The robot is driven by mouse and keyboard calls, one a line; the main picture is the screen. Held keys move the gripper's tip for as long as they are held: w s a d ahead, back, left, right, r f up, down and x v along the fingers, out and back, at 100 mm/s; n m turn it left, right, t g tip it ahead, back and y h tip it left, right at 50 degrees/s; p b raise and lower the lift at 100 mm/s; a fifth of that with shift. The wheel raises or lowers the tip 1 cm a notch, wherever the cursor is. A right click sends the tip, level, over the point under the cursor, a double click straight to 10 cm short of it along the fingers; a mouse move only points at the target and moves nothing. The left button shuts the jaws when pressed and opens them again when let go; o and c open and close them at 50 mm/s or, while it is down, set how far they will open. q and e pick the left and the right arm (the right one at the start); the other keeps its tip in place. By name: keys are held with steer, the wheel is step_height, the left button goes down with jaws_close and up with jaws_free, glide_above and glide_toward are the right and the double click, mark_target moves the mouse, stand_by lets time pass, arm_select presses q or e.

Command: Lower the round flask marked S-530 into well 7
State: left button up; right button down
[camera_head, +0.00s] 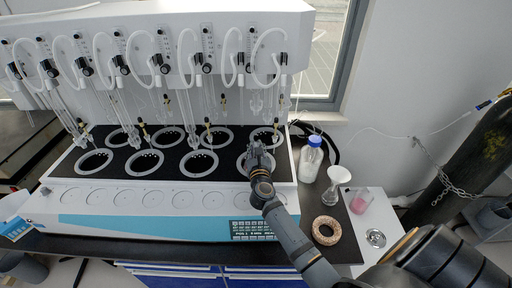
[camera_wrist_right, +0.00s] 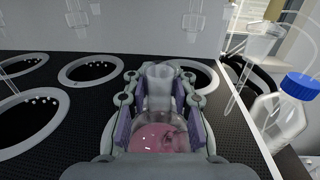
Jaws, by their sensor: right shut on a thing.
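My right gripper (camera_head: 258,160) is over the rightmost front well (camera_head: 243,166) of the distiller and partly hides it. In the wrist view its fingers (camera_wrist_right: 160,110) are shut on the neck of a clear round flask (camera_wrist_right: 159,138) with pink liquid. The flask looks about upright. How deep its bottom sits in the well cannot be told. No S-530 mark or well number can be read. The other front wells (camera_head: 199,176) and the back wells (camera_head: 215,146) look empty. My left gripper is not in view.
Glass tubes and black clamps (camera_head: 157,62) hang over the wells. A gas cylinder (camera_head: 462,160) leans at far right.

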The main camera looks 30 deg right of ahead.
steer(key=c, duration=1)
jaws_free()
steer(key=shift+s+a+f, duration=0.1)
steer(key=v, duration=1.1)
steer(key=shift+s+a, duration=0.2)
steer(key=shift+s, duration=0.15)
